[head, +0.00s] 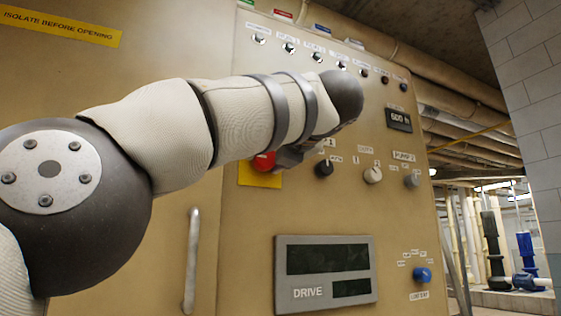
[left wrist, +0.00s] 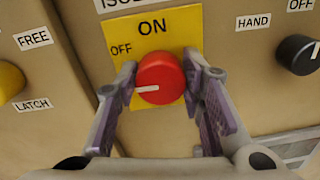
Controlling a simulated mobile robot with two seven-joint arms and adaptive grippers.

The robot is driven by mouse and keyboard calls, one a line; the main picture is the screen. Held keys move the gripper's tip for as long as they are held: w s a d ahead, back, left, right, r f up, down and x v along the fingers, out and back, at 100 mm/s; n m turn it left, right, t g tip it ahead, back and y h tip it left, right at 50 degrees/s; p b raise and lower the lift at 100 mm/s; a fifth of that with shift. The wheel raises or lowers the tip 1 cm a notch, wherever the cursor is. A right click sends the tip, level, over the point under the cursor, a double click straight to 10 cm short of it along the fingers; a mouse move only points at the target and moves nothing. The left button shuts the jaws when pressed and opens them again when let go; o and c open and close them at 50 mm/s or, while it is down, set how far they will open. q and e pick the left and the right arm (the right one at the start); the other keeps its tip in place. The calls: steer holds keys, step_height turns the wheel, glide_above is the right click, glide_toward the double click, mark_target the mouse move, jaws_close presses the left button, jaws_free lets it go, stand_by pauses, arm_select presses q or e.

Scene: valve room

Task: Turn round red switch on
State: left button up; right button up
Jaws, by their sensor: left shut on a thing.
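The round red switch (left wrist: 160,77) sits on a yellow plate (left wrist: 178,30) marked ON above and OFF at upper left. Its white pointer line points left, a little below the OFF mark. My left gripper (left wrist: 160,72) has one finger on each side of the switch and is shut on it. In the head view the red switch (head: 263,161) is partly hidden by my left arm, and my left gripper (head: 288,158) shows only in part beside it. My right gripper is in neither view.
A black knob (head: 324,169), a white knob (head: 373,175) and a grey knob (head: 412,180) stand right of the switch. A drive display (head: 325,242) and a blue knob (head: 422,275) are lower. A cabinet handle (head: 191,260) stands out at lower left.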

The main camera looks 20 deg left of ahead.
arm_select(q)
steer(key=shift+m, duration=0.3)
steer(key=m, duration=0.4)
steer(key=shift+w, duration=0.1)
steer(key=m, duration=0.4)
steer(key=shift+m, duration=0.3)
steer(key=m, duration=0.4)
steer(key=shift+f, duration=0.1)
steer(key=shift+m, duration=2.1)
steer(key=o, duration=1.1)
steer(key=shift+o, duration=0.2)
steer(key=shift+m, duration=0.3)
